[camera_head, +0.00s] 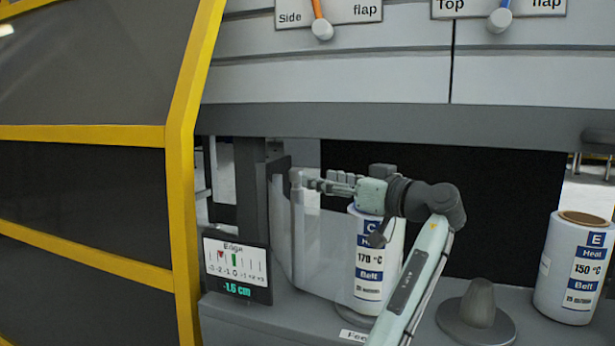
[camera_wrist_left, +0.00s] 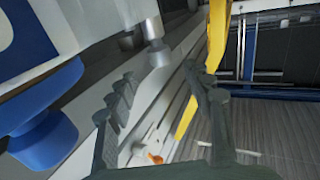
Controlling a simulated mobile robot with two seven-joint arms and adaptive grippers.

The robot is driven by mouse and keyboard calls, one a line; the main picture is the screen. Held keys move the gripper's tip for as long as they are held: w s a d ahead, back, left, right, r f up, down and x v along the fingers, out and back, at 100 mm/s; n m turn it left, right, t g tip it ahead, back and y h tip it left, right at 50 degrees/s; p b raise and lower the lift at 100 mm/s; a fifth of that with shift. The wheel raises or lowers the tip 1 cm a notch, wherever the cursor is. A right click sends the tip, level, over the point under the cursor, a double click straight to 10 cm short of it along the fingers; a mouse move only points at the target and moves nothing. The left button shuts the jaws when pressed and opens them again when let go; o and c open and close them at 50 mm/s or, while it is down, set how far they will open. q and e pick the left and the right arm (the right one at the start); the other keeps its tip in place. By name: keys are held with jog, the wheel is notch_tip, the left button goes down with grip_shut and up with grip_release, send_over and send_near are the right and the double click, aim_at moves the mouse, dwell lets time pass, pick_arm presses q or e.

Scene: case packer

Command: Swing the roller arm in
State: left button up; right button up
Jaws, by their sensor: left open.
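My left gripper (camera_head: 312,183) reaches leftward past the top of roll C, its fingertips close to an upright pale grey roller or post (camera_head: 296,215), which looks like the roller arm. Translucent film hangs between this post and roll C (camera_head: 370,270), labelled 170 °C, Belt. In the left wrist view my gripper (camera_wrist_left: 160,78) is open, its two dark fingers apart. A grey rod end (camera_wrist_left: 154,50) shows near the gap between the fingertips; I cannot tell whether they touch it. My right gripper is in neither view.
An edge display (camera_head: 238,270) reads -1.5 cm, its red marker left of the green bar. A grey cone on a round base (camera_head: 478,305) and roll E (camera_head: 575,268), 150 °C, stand to the right. A yellow frame (camera_head: 183,170) borders the left; the grey machine housing (camera_head: 400,120) overhangs.

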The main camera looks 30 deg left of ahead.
pick_arm(q)
jog(key=v, duration=0.4)
dwell(0.5)
